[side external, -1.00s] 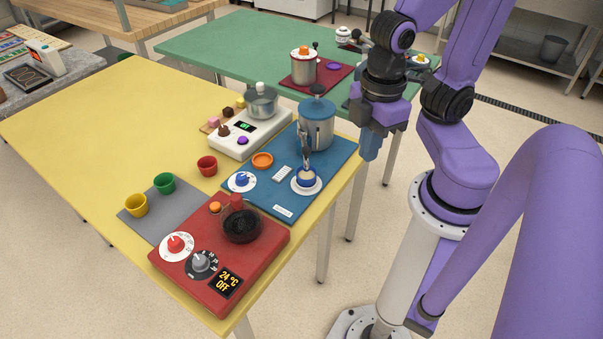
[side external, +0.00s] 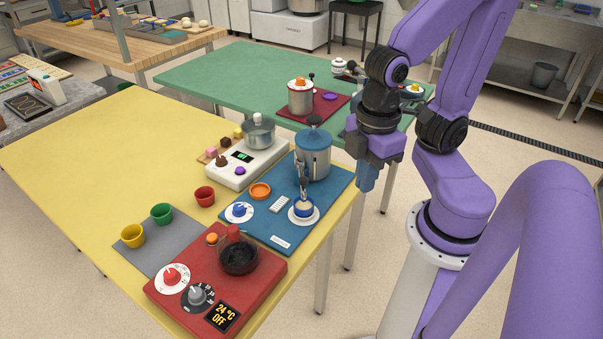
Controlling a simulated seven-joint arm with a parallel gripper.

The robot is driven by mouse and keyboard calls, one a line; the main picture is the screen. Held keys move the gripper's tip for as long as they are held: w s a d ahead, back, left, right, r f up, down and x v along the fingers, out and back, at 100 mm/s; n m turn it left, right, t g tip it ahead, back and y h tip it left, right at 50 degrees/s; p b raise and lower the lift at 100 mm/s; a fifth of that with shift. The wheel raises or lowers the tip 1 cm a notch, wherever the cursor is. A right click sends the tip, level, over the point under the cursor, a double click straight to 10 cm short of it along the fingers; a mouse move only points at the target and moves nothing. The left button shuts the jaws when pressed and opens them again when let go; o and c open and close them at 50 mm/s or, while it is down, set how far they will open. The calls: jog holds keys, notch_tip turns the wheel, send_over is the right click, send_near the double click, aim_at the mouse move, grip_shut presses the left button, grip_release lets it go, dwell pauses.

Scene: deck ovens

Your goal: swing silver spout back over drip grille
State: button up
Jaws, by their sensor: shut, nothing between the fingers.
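The silver spout (side external: 303,182) hangs at the front of a grey pot with a blue lid (side external: 313,140) on a blue mat (side external: 252,231). A white slatted rectangle, seemingly the drip grille (side external: 279,204), lies on the mat left of the cup, not under the spout. My gripper (side external: 366,182) is shut and empty, pointing down, right of the pot and spout and apart from both, by the mat's right edge.
A blue knob (side external: 239,209) on a white dial and an orange dish (side external: 260,191) are left of the grille. A red unit (side external: 262,273) with a dark glass vessel stands in front. A white scale (side external: 226,173) with a pot is behind left.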

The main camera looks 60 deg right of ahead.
jog(key=o, duration=0.8)
jog(key=shift+w+r+m, duration=0.1)
jog(key=shift+w+m, duration=0.2)
jog(key=shift+w, duration=0.1)
notch_tip(320, 180, up, 4)
jog(key=m, duration=1.3)
send_over(303, 179)
notch_tip(303, 179, down, 16)
jog(key=shift+f, duration=0.1)
grip_shut()
